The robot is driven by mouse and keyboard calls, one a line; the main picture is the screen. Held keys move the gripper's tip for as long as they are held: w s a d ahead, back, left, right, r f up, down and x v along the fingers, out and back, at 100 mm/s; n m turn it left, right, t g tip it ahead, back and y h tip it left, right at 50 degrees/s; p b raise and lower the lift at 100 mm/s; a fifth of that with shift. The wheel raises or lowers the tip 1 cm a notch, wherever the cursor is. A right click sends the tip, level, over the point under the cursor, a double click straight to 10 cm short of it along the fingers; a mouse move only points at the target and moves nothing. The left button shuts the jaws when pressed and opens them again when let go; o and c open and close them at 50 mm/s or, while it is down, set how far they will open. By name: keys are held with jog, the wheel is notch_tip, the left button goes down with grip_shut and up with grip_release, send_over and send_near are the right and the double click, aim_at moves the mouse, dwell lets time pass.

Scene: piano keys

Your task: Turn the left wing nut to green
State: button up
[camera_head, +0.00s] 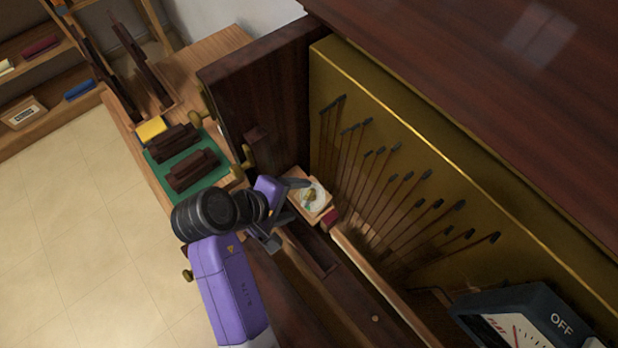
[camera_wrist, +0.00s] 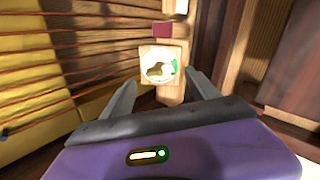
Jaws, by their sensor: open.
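The wing nut (camera_head: 311,195) is a small brass piece on a round white dial (camera_head: 318,205) with a green part, set on a light wooden block inside the piano. In the wrist view the wing nut (camera_wrist: 157,70) lies across the dial, with green (camera_wrist: 173,66) at the dial's right side. Which colour it points at is hard to tell. My gripper (camera_head: 284,213) is open and empty, just left of the block in the head view. In the wrist view its fingers (camera_wrist: 160,89) stand on either side below the dial, apart from the wing nut.
A small red block (camera_head: 330,217) sits beside the dial's block. Rows of hammers (camera_head: 385,190) stand before the gold panel on the right. A dark wooden side wall (camera_head: 265,100) rises behind. A gauge marked OFF (camera_head: 530,318) is at bottom right. A green mat (camera_head: 212,168) lies outside, left.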

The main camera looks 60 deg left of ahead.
jog(key=p+v, duration=0.4)
jog(key=v, duration=0.2)
jog(key=shift+s+r, duration=0.15)
jog(key=shift+r, duration=0.05)
dwell(0.5)
